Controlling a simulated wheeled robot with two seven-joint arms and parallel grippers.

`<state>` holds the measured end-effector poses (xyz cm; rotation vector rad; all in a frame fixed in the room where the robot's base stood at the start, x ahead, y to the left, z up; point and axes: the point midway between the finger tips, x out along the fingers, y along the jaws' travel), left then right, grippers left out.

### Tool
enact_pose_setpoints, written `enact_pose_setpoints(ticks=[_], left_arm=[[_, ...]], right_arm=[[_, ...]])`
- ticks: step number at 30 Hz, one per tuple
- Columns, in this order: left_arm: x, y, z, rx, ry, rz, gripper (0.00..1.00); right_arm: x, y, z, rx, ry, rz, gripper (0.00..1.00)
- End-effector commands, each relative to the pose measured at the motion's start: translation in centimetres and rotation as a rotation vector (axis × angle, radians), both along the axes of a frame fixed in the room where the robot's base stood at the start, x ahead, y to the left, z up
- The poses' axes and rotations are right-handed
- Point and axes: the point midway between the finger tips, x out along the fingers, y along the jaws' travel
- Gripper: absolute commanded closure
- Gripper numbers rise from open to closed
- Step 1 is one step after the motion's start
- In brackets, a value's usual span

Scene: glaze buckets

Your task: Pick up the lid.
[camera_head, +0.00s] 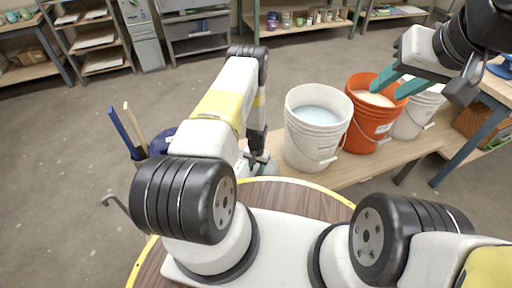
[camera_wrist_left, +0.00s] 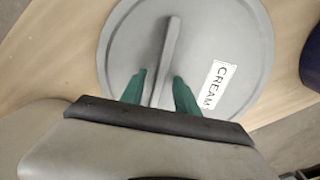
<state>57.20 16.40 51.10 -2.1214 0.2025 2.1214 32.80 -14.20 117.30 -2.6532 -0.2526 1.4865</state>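The lid (camera_wrist_left: 225,45) is a round grey disc with a white label reading CREAM. It lies on the wooden bench top in the left wrist view. A raised bar handle (camera_wrist_left: 171,42) runs across its middle. My left gripper (camera_wrist_left: 160,77) is over the lid, with its green fingers apart on either side of the handle's near end. Gaps show between fingers and handle. In the head view my left arm hides most of the lid. My right gripper (camera_head: 398,85) is open and empty, above the orange bucket (camera_head: 370,125) of cream glaze.
A white bucket (camera_head: 312,145) of pale blue glaze stands on the bench (camera_head: 345,174), just right of my left gripper. Another white bucket (camera_head: 412,122) stands beyond the orange one. A dark blue container (camera_head: 160,141) is left of my left arm. Shelves line the back.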

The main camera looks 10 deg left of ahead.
Motion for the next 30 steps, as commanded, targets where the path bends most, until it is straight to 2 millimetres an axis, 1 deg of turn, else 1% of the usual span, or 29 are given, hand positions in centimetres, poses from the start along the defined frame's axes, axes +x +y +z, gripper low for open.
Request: enact_pose_setpoints(ticks=[18,19,23,24,25,30], left_arm=[[0.0,0.0,-0.46,0.0,0.0,0.0,0.63],[0.0,0.0,-0.46,0.0,0.0,0.0,0.65],[0.0,0.0,-0.46,0.0,0.0,0.0,0.9],[0.0,0.0,-0.46,0.0,0.0,0.0,0.98],[-0.01,0.0,-0.46,0.0,0.0,0.0,1.0],[-0.01,0.01,-0.46,0.0,0.0,0.0,1.0]], right_arm=[[0.0,0.0,0.0,0.0,0.0,0.0,0.64],[0.0,0.0,0.0,0.0,0.0,0.0,0.64],[0.0,0.0,0.0,0.0,0.0,0.0,0.64],[0.0,0.0,0.0,0.0,0.0,0.0,0.64],[0.0,0.0,0.0,0.0,0.0,0.0,0.64],[0.0,0.0,0.0,0.0,0.0,0.0,0.64]])
